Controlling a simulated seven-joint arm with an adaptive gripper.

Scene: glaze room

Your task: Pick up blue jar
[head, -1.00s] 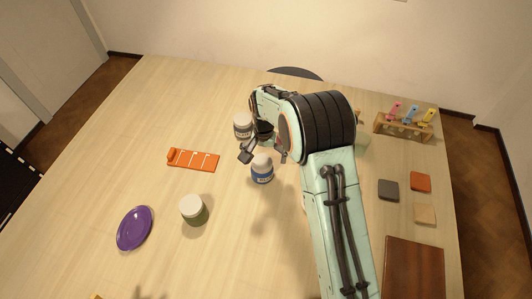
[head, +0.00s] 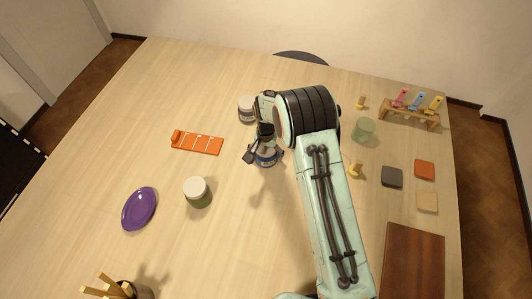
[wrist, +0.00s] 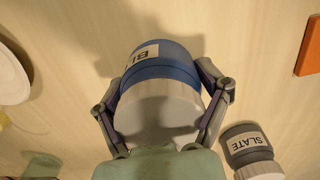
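The blue jar (wrist: 172,62) has a pale lid (wrist: 158,112) and a white label, partly readable in the wrist view. It stands upright on the table in the head view (head: 267,160), partly covered by my gripper. My gripper (wrist: 164,68) is over the jar, with one finger on each side of it. The fingers look spread around the jar in the head view (head: 264,155); contact with its sides is not clear.
A jar labelled SLATE (wrist: 248,147) stands close by, behind and left in the head view (head: 247,109). A green jar (head: 197,193), purple plate (head: 139,209) and orange strip (head: 197,143) lie left. A translucent green cup (head: 363,130) stands right.

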